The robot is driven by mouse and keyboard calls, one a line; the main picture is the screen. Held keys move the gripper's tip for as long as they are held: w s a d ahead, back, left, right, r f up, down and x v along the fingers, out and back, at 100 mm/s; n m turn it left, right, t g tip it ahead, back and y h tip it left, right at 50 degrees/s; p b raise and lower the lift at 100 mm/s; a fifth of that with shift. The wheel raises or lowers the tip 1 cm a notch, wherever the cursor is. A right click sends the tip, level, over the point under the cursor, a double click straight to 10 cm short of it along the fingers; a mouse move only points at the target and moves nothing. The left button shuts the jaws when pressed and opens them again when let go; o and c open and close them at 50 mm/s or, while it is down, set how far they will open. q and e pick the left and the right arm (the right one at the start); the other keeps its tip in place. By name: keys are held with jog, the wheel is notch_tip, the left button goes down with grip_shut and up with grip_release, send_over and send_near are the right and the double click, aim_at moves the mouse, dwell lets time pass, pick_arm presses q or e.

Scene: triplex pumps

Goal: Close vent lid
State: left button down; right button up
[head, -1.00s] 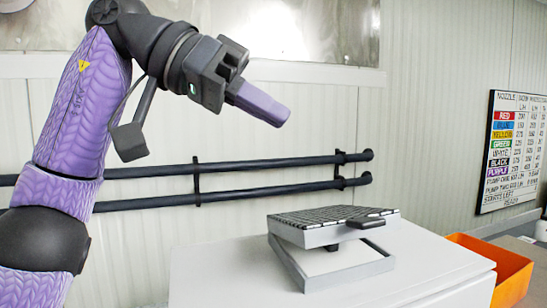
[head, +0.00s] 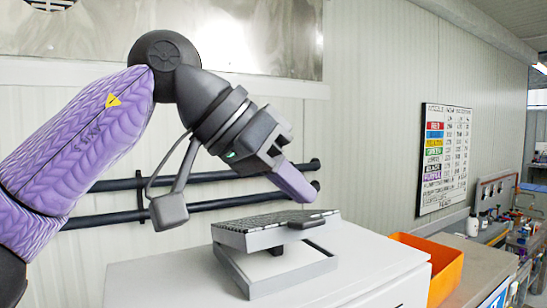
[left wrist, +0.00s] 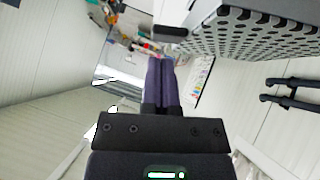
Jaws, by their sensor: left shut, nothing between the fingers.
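The vent lid (head: 262,236) is a grey slotted plate. It is tilted partly open above its grey frame (head: 285,282) on top of a white cabinet. A dark handle (head: 306,223) sticks out at the lid's right edge. My left gripper (head: 310,194) is shut and empty, just above the lid's far right side, with its purple fingers pointing down to the right. In the left wrist view the shut fingers (left wrist: 159,64) point toward the handle (left wrist: 170,33), and the perforated lid (left wrist: 250,36) fills the upper right. I cannot tell whether the fingertips touch the lid. My right gripper is out of view.
The white cabinet (head: 165,282) has clear top surface around the vent. An orange bin (head: 432,262) stands to its right. Two dark pipes (head: 115,185) run along the wall behind my arm. A chart board (head: 446,158) hangs on the wall.

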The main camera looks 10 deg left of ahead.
pick_arm(q)
jog(key=shift+s+f, duration=0.2)
jog(key=shift+f, duration=0.35)
jog(key=shift+d, duration=0.1)
jog(key=f, duration=0.1)
jog(key=f+b, duration=0.1)
jog(key=f, duration=0.1)
jog(key=s+f+b, duration=0.1)
jog(key=shift+d+f, duration=0.2)
jog(key=shift+d, duration=0.15)
